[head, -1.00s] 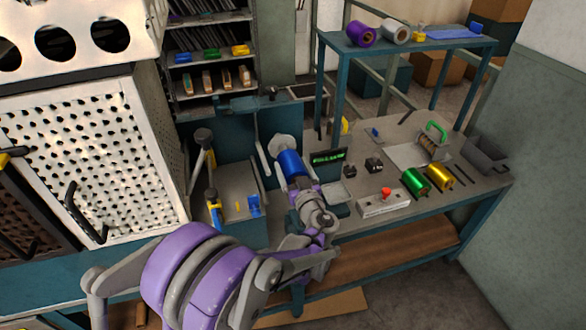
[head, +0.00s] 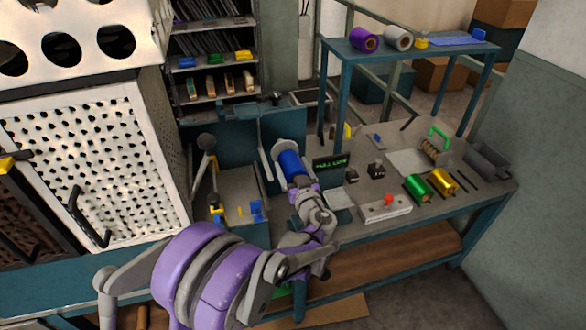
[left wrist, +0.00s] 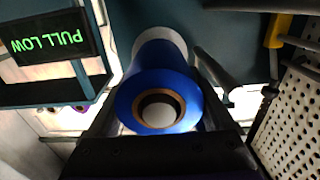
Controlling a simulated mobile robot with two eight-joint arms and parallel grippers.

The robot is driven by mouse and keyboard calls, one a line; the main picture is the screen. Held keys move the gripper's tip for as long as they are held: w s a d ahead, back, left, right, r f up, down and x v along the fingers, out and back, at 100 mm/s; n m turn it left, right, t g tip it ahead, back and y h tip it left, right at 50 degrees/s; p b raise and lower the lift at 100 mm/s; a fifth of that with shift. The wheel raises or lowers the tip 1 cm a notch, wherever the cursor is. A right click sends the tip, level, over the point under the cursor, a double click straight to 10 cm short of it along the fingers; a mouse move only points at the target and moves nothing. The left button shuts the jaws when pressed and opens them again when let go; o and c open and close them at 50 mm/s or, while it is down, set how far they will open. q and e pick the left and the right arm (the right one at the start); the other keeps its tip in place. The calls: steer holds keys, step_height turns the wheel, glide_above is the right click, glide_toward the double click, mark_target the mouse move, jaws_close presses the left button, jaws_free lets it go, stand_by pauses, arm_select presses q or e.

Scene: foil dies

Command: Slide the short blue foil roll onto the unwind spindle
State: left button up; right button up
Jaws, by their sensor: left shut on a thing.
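The short blue foil roll (head: 291,165) is at the left end of the workbench, in front of a pale round end piece (head: 291,144) of the unwind unit. My left gripper (head: 299,180) is shut on the roll from its near side. In the left wrist view the blue roll (left wrist: 128,98) fills the middle, between the dark fingers. Its brown core rings a dark gap and a pale round end (left wrist: 159,112), which looks like the spindle inside the core. A pale cylinder (left wrist: 158,42) shows behind the roll. How far the roll sits along the spindle is hidden.
A display reading PULL LOW (head: 331,163) stands close to the right of the roll. A grey bar (head: 265,158) rises on its left. Green (head: 417,187) and gold (head: 443,181) rolls and a red-button box (head: 386,209) lie farther right on the bench.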

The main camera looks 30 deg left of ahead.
arm_select(q)
steer(key=shift+w+a, duration=0.35)
steer(key=shift+a, duration=0.05)
steer(key=o, duration=1.5)
steer(key=v, duration=1)
steer(key=shift+s+d+b, duration=0.2)
steer(key=shift+s+b, duration=0.1)
